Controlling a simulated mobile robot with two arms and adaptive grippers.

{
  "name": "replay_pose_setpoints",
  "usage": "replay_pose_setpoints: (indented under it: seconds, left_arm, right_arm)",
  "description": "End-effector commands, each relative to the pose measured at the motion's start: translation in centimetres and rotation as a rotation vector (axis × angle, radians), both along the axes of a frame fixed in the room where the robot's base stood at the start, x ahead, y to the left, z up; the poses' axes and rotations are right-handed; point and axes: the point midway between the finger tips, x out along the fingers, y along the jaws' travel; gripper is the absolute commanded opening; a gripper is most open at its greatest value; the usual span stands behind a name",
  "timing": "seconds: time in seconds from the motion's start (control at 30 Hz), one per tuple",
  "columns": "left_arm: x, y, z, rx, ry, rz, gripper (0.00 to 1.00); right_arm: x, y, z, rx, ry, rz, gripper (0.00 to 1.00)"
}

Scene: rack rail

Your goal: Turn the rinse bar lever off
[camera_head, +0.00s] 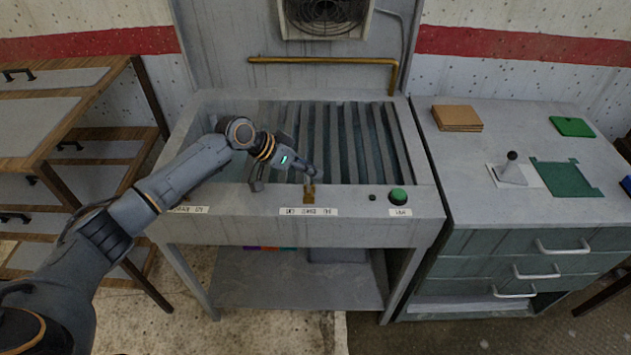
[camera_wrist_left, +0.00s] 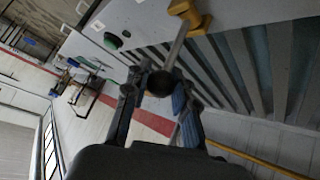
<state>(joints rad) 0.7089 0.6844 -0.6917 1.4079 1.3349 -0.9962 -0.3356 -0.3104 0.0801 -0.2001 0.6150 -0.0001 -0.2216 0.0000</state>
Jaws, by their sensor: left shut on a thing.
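The rinse bar lever has a brass mount (camera_head: 309,192) on the front panel of the grey sink unit, above a white label. In the left wrist view the brass mount (camera_wrist_left: 190,15) shows at the top, and a grey lever rod (camera_wrist_left: 176,48) runs from it to a dark round knob (camera_wrist_left: 160,83). My left gripper (camera_head: 308,171) reaches over the slatted basin to the lever. In the left wrist view its fingers (camera_wrist_left: 158,92) are on both sides of the knob, shut on the lever's end. My right gripper is in neither view.
A green button (camera_head: 398,196) and a small dark knob sit right of the lever. A counter (camera_head: 465,185) with a small joystick (camera_head: 512,165) stands right, wooden drawers (camera_head: 50,110) left.

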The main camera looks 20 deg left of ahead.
Motion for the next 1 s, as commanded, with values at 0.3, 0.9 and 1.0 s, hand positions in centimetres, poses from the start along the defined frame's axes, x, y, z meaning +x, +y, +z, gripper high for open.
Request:
replay_pose_setpoints:
  seconds: [0.3, 0.9, 1.0]
  left_arm:
    - [-0.6, 2.4, -1.0, -0.245, -0.074, 0.005, 0.0]
    - [-1.0, 4.2, -0.7, -0.295, -0.09, 0.006, 0.0]
    - [-1.0, 4.2, -0.7, -0.294, -0.09, 0.007, 0.0]
  right_arm:
    - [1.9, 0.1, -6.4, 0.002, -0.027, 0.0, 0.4]
    - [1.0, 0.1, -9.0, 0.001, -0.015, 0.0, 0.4]
    - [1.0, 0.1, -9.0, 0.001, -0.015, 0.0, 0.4]
